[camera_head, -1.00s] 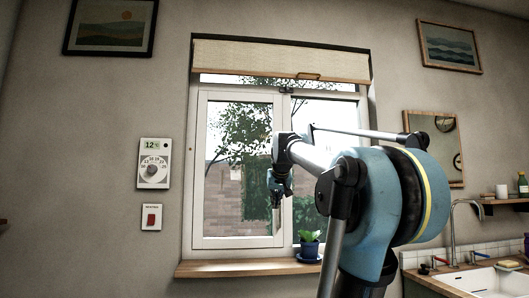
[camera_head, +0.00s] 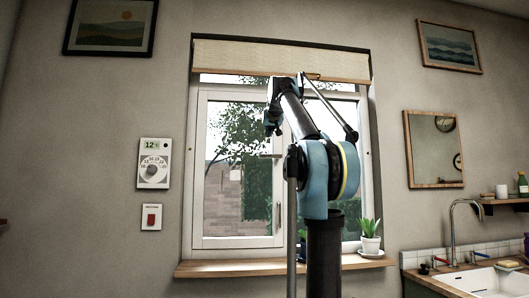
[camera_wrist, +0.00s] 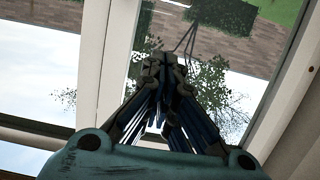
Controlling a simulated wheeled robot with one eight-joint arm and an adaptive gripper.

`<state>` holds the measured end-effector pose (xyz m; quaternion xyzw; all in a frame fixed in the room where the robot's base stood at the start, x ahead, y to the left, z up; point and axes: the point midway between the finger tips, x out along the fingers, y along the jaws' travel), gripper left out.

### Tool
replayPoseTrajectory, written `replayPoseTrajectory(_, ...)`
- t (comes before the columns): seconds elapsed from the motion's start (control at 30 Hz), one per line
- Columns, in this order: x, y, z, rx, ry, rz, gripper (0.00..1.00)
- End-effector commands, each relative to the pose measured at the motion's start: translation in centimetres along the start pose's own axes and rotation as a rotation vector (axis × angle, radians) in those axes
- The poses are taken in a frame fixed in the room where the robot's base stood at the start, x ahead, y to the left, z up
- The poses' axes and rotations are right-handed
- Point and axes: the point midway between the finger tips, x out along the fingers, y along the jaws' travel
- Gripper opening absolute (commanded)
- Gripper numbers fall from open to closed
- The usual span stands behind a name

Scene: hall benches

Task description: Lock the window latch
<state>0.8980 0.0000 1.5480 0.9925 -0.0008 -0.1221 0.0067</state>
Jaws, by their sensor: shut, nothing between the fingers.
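The white-framed window (camera_head: 199,170) fills the middle of the head view, with a sash on the left and glass on the right. A slim upright handle (camera_head: 279,217) shows low on the left sash's right stile. The dark fitting at the top middle of the frame is hidden behind my arm, so its state cannot be told. My gripper (camera_head: 271,129) hangs in front of the upper right part of the left sash, above the handle. In the wrist view my gripper (camera_wrist: 165,62) is shut and empty, with white frame bars (camera_wrist: 112,75) and glass beyond it.
A rolled blind (camera_head: 250,58) hangs across the window top. The wooden sill (camera_head: 230,268) holds a white-potted plant (camera_head: 370,238) on the right and a dark pot (camera_head: 302,236) partly behind my arm. A thermostat (camera_head: 154,163) and a red switch (camera_head: 151,217) are on the left wall.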

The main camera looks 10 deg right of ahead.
Motion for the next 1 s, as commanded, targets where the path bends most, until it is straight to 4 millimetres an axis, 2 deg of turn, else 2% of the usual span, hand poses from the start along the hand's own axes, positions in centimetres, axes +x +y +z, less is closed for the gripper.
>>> replayPoseTrajectory(0.17, 0.3, 0.0, 0.0, 0.000, -0.001, 0.000, 0.00)
replayPoseTrajectory(0.27, 1.2, 0.0, 0.0, 0.000, -0.001, 0.000, 0.00)
replayPoseTrajectory(0.7, 7.9, 0.0, 0.1, 0.000, -0.001, 0.000, 0.00)
replayPoseTrajectory(0.9, 10.2, 0.0, 0.1, 0.000, -0.001, 0.000, 0.00)
replayPoseTrajectory(1.0, 10.2, 0.0, 1.1, 0.000, -0.001, 0.000, 0.00)
